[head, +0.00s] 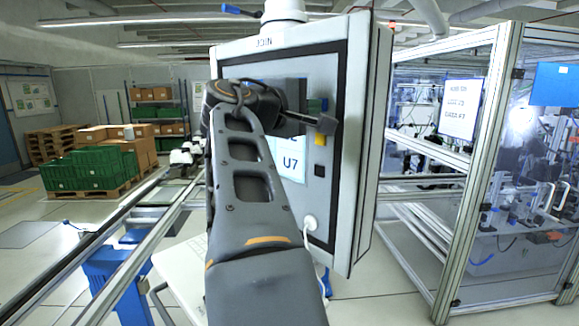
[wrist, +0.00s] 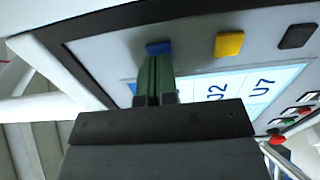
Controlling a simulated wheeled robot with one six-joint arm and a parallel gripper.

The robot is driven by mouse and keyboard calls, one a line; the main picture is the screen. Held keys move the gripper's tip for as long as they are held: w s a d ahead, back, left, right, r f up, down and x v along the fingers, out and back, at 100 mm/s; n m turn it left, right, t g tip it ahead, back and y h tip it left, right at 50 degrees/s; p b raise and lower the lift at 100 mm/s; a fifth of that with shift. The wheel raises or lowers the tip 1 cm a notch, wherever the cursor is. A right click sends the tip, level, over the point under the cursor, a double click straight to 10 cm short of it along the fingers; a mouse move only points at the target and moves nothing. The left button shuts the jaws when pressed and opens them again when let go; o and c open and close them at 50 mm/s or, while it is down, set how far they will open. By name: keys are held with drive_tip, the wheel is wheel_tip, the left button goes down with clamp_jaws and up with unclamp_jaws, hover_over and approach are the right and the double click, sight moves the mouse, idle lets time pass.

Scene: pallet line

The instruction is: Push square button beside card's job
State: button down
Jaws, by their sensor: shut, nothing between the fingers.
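A grey panel (head: 355,150) with a lit screen (head: 291,165) stands before me. Its square buttons run in a column right of the screen: a yellow one (head: 320,139) and a black one (head: 319,170) below it. The wrist view shows a blue button (wrist: 158,47), the yellow button (wrist: 229,44) and the black button (wrist: 298,36). U7 is beside black and what looks like U2 beside yellow; the label by blue is hidden. My gripper (wrist: 157,62) is shut and empty, tips at the blue button; I cannot tell if they touch. A white card (head: 460,108) hangs at right, its text too small to read surely.
A round white knob (head: 310,222) sits low on the panel. Red, green and black controls (wrist: 290,118) show at the wrist view's right. A metal-framed cell (head: 470,200) stands right, a conveyor rail (head: 130,245) left. Green crates (head: 90,168) stand behind.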

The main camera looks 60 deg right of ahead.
drive_tip(key=shift+b+v, duration=0.4)
drive_tip(key=shift+v, duration=1.35)
drive_tip(key=w+a+f+n+t+y+b, duration=0.1)
drive_tip(key=w+a+f+t+y, duration=0.25)
drive_tip(key=f, duration=0.45)
drive_tip(key=w+a+f+n+t+y, duration=0.15)
drive_tip(key=w+a+f, duration=0.3)
drive_tip(key=f, duration=0.45)
drive_tip(key=w+a+f+n+t+y+b, duration=0.1)
drive_tip(key=w+a+f+t+y, duration=0.25)
drive_tip(key=f, duration=0.45)
drive_tip(key=s+a+f+m+y+b, duration=0.1)
drive_tip(key=s+a+f+y, duration=0.1)
drive_tip(key=a+f+y, duration=0.7)
drive_tip(key=a+f, duration=0.8)
drive_tip(key=f, duration=0.4)
drive_tip(key=shift+a, duration=0.35)
